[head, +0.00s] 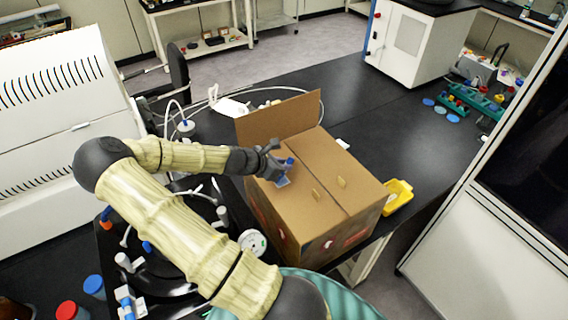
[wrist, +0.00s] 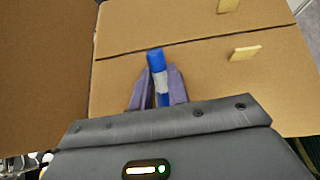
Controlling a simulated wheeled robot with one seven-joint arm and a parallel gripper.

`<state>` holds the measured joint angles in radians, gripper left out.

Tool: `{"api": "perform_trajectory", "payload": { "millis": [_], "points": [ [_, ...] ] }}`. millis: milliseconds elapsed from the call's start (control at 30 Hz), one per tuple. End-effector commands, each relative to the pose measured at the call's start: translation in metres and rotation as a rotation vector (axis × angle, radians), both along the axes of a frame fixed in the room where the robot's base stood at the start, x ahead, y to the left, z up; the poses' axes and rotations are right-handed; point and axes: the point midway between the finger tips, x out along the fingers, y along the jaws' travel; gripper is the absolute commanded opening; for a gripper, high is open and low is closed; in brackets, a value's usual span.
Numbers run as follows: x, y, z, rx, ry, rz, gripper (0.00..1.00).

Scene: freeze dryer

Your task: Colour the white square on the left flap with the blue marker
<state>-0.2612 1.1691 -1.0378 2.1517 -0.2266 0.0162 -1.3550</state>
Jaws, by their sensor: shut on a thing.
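A cardboard box (head: 318,228) stands on the black bench with its top flaps lying nearly flat and a seam between them. On the left flap (head: 300,205), a small pale bluish-white square (head: 283,182) shows just below my gripper; how much of it is coloured is too small to tell. My gripper (head: 280,164) is shut on the blue marker (head: 289,161), low over the left flap. In the wrist view the marker (wrist: 157,75) sits between the two fingers, its blue end upward in the picture. The square is hidden there. I cannot tell whether the tip touches the flap.
Another flap (head: 278,117) stands up at the box's far side. Two tan tabs (head: 342,183) stick up from the top. A yellow tray (head: 398,196) lies right of the box. A white machine (head: 60,120) is at left. The bench behind the box is mostly clear.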

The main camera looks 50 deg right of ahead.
Motion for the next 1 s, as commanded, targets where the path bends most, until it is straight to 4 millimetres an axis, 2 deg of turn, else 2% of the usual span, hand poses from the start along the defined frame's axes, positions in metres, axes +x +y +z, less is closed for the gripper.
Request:
{"api": "perform_trajectory", "payload": {
  "millis": [233, 1000],
  "points": [
    [0.0, 0.0, 0.004, 0.0, 0.0, 0.0, 0.0],
    [0.0, 0.0, 0.055, 0.0, -0.001, -0.001, 0.0]
  ]
}}
